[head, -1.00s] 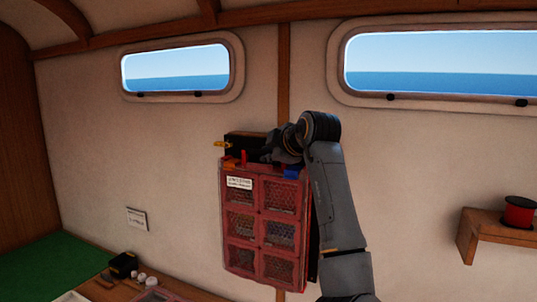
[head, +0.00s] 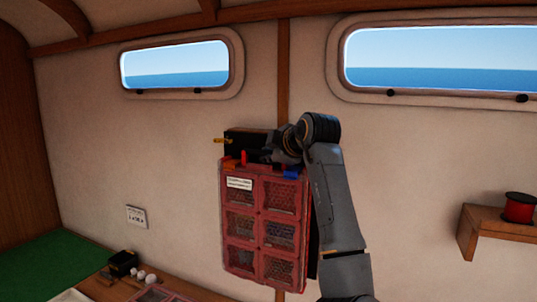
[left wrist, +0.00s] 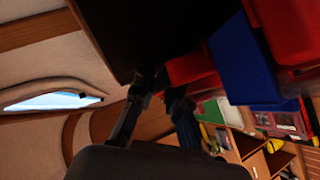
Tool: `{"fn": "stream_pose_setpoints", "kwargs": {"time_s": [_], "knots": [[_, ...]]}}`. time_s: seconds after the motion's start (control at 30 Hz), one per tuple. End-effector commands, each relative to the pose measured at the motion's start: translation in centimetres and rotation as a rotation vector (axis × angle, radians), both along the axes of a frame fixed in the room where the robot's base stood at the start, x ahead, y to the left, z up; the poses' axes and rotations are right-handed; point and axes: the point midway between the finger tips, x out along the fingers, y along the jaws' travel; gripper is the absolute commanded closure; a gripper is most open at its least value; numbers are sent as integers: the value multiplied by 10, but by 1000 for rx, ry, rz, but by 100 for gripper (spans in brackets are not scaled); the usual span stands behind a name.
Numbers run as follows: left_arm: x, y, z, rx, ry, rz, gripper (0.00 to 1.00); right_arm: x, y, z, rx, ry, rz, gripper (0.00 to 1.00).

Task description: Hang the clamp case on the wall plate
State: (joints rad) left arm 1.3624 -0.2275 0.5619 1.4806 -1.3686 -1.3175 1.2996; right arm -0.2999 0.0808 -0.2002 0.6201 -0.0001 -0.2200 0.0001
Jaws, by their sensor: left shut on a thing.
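The clamp case (head: 262,213) is a red case with several mesh windows and a white label. It hangs roughly upright in front of the wall, tilted slightly. My left gripper (head: 272,152) is shut at its top edge, among red, orange and blue pieces. A black block with a yellow peg (head: 243,141) shows above the case's top left; I cannot tell what it belongs to. In the left wrist view the fingers (left wrist: 161,84) reach up to a large dark surface, beside blue and red pieces. I cannot make out the wall plate; the case may cover it. My right gripper is out of view.
A wooden shelf (head: 490,232) with a red spool (head: 519,208) is on the right wall. A bench with a green mat (head: 45,262) and small items, one black (head: 122,263), lies lower left. A small wall sign (head: 136,217) is left of the case. Two windows sit above.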

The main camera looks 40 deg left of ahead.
Motion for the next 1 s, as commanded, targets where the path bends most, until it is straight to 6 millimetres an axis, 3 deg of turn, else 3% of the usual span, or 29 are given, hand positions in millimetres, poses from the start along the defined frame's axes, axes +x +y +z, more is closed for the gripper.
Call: {"fn": "stream_pose_setpoints", "kwargs": {"time_s": [1.0], "knots": [[0,0,-9,7,-4,-1,100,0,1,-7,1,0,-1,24]]}}
